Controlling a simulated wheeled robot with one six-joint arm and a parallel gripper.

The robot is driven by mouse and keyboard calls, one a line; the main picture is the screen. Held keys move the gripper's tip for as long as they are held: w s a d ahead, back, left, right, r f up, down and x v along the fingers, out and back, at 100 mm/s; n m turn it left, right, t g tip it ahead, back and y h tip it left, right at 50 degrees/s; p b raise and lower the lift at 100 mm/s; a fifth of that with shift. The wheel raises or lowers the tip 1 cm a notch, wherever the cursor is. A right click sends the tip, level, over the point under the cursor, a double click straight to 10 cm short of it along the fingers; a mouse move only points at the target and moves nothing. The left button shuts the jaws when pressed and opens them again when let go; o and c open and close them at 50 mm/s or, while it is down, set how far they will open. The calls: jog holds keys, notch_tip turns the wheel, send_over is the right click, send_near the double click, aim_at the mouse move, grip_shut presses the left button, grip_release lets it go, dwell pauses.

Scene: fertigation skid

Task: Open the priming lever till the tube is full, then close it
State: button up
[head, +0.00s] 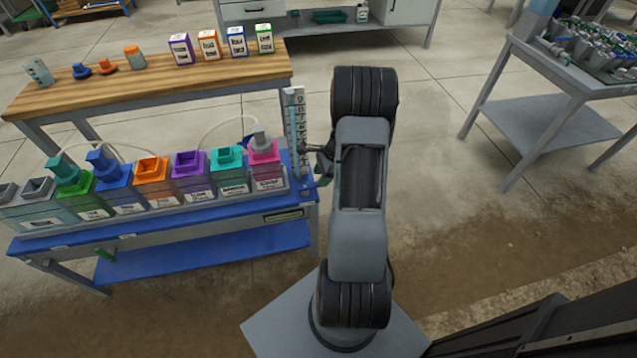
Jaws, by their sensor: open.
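The numbered white scale board (300,118) stands upright at the right end of the blue bench. A narrow pale-blue tube (292,128) runs along its left edge; its exact fill level is too small to read. My gripper (318,158) is at the right end of the bench, just right of the board's lower part. It is small and partly hidden by my arm, and its jaws are open. A small green part (324,181) shows just below the gripper; I cannot tell whether it is the priming lever or whether the jaws touch it.
A row of coloured tanks (150,180) fills the blue bench (200,243) left of the gripper. Behind it, a wooden table (150,92) holds several labelled boxes and caps. A grey table (540,112) with fittings stands at right. Open floor lies between.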

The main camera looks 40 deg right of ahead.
jog(key=shift+x, duration=1.35)
jog(key=shift+c, duration=0.2)
grip_shut()
